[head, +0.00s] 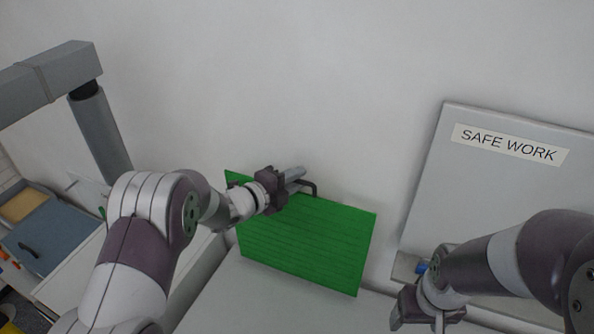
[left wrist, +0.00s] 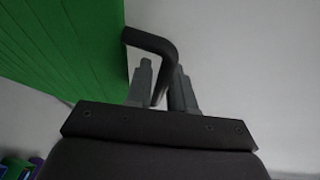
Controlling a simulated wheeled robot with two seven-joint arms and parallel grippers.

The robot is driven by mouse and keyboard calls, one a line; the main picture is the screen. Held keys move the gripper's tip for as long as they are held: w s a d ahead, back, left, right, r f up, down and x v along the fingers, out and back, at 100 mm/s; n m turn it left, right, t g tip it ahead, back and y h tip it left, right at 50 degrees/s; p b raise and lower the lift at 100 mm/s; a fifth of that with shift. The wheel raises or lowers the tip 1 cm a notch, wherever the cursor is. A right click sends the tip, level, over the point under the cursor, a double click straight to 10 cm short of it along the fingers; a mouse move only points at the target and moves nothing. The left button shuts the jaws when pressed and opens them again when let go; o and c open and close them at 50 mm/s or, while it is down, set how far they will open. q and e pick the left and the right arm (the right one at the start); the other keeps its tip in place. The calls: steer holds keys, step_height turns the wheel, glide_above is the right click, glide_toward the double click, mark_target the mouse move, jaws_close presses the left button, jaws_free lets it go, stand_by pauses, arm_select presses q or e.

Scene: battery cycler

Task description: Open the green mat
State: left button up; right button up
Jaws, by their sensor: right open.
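The green mat (head: 305,245) is a ribbed green panel standing tilted near the wall in the middle of the head view. A dark bent handle (head: 312,187) is at its upper edge; the handle (left wrist: 150,40) and the green panel (left wrist: 75,45) also show in the left wrist view. My left gripper (head: 298,178) is at the handle, and its two grey fingers (left wrist: 163,85) lie on either side of the bar, closed against it. My right gripper (head: 418,322) is open and empty at the lower right, apart from the mat.
A grey panel labelled SAFE WORK (head: 510,145) stands at the right, with a small blue item (head: 421,267) near its lower left. A blue-grey drawer unit (head: 50,240) is at the far left. Plain wall lies above the mat.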

arm_select(q)
steer(key=shift+r, duration=0.1)
steer(key=shift+s+a, duration=0.25)
steer(key=shift+s, duration=0.05)
steer(key=shift+w+d, duration=0.15)
steer(key=shift+w, duration=0.05)
jaws_close()
steer(key=shift+s+f+b, duration=0.2)
steer(key=shift+s+b, duration=0.05)
steer(key=shift+b, duration=0.1)
steer(key=s+a+f+t+h+b, duration=0.1)
steer(key=s+a+f+b, duration=0.1)
steer(key=s+b, duration=0.3)
steer(key=s+a+f+m+t+b, duration=0.1)
steer(key=s+a+f+b, duration=0.2)
steer(key=s+b, duration=0.3)
steer(key=s+a+f+t+h+b, duration=0.1)
steer(key=s+b, duration=0.4)
steer(key=s, duration=0.6)
steer(key=shift+s+a+f+m+h, duration=0.3)
steer(key=shift+a+f, duration=0.45)
steer(key=shift+f, duration=0.1)
arm_select(e)
step_height(320, 180, down, 17)
steer(key=shift+s+a+r, duration=0.2)
steer(key=shift+s+a, duration=0.1)
steer(key=shift+s, duration=0.1)
